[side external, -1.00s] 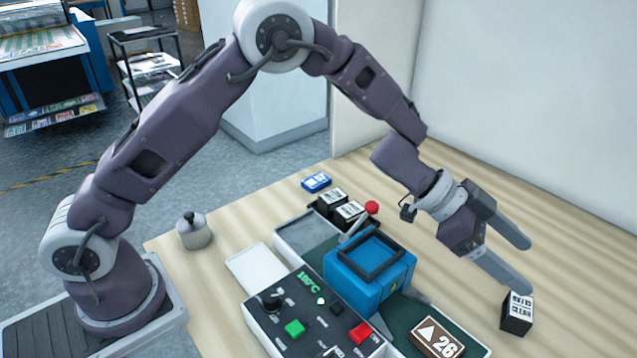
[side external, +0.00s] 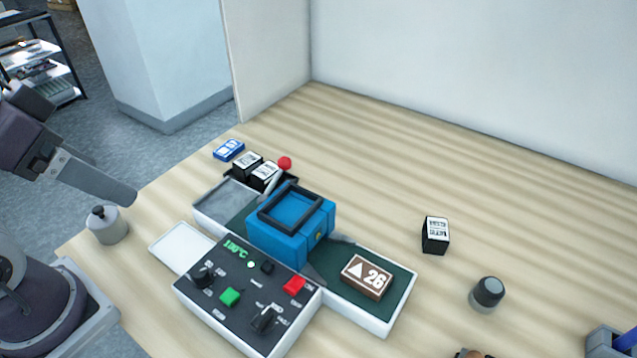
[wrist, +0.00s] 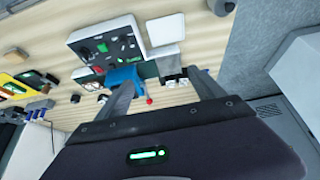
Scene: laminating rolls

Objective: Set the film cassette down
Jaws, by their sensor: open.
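A black film cassette (side external: 435,236) with a white printed label stands by itself on the wooden table, right of the blue-topped laminating machine (side external: 290,228). Nothing touches it. My gripper (side external: 122,190) is at the left edge of the side view, far from that cassette and above the silver lidded pot; only part of it shows there. In the wrist view my gripper (wrist: 162,80) has its two fingers spread with nothing held between them.
The silver pot (side external: 107,225) stands at the left, near the table edge. A dark-topped cylinder (side external: 487,294) stands at the right. A blue box (side external: 229,150) lies at the back. The back right table is clear.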

